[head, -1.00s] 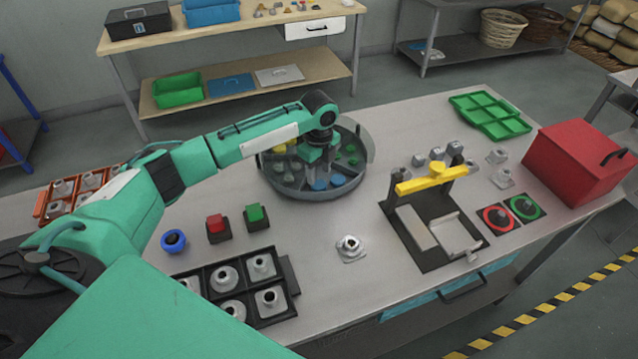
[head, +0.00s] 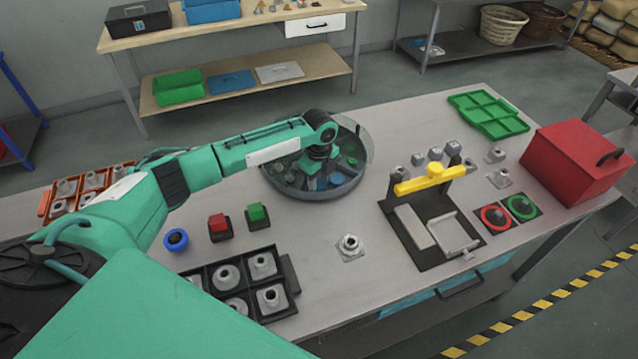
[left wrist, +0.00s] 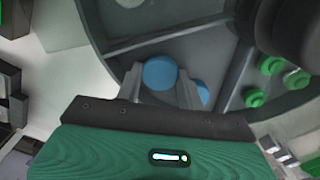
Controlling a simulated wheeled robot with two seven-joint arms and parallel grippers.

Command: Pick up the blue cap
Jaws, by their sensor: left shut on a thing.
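Blue caps lie in one compartment of the round grey divided tray (head: 300,195) on the table. In the left wrist view, one blue cap (left wrist: 160,72) is between the fingertips of my left gripper (left wrist: 161,84), which is shut on it. A second blue cap (left wrist: 203,92) shows partly behind the right finger. In the head view my left gripper (head: 318,172) reaches down into the tray, and the arm hides part of it. My right gripper is not in view.
Green caps (left wrist: 268,66) sit in a neighbouring compartment. A clear curved guard (head: 362,142) stands at the tray's rim. A red button (head: 218,222), a green button (head: 257,213) and a black parts tray (head: 288,308) stand nearer. The table right of the round tray is partly clear.

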